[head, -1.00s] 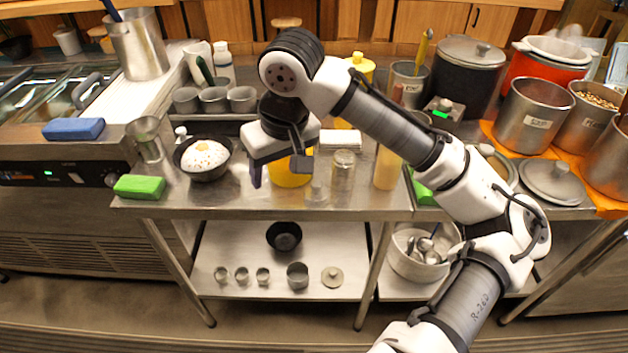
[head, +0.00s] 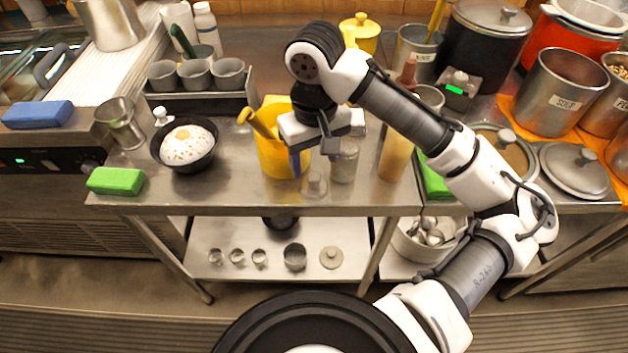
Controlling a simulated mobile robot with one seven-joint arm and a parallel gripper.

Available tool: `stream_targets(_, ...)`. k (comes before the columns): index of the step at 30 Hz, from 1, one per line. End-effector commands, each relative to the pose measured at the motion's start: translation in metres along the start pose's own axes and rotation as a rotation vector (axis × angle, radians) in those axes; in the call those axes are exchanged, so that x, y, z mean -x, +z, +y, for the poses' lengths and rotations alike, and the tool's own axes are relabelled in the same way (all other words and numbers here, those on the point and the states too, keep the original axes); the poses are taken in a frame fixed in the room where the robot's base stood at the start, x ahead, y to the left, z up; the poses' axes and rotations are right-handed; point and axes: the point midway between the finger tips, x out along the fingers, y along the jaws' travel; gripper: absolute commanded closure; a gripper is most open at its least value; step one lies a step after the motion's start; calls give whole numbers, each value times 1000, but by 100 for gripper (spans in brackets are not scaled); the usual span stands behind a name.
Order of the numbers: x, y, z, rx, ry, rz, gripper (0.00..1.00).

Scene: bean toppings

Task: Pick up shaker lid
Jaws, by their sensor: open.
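A small clear, pale piece that looks like the shaker lid (head: 315,184) stands near the front edge of the steel counter. A glass shaker jar (head: 344,164) stands just right of it, with a greyish top. My gripper (head: 312,158) points down above the small piece, in front of the yellow container's right side. Its fingers are apart, and I see nothing held between them. The left finger reaches lower in the picture than the dark right one. The gap between fingertips and piece is hard to judge.
A yellow container (head: 272,158) with a handled tool stands close left of my gripper. A tan bottle (head: 395,158) stands right of the jar. A black bowl (head: 186,166) with white contents sits further left. Cups and a knobbed lid (head: 331,258) lie on the lower shelf.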

Motion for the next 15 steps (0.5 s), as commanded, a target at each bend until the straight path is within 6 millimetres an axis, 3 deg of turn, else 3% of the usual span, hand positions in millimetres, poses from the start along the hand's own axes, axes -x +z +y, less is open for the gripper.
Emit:
stream_targets(7, -20, 0, 0, 1, -2, 0, 42)
stream_targets(15, -59, 0, -1, 1, -3, 0, 42)
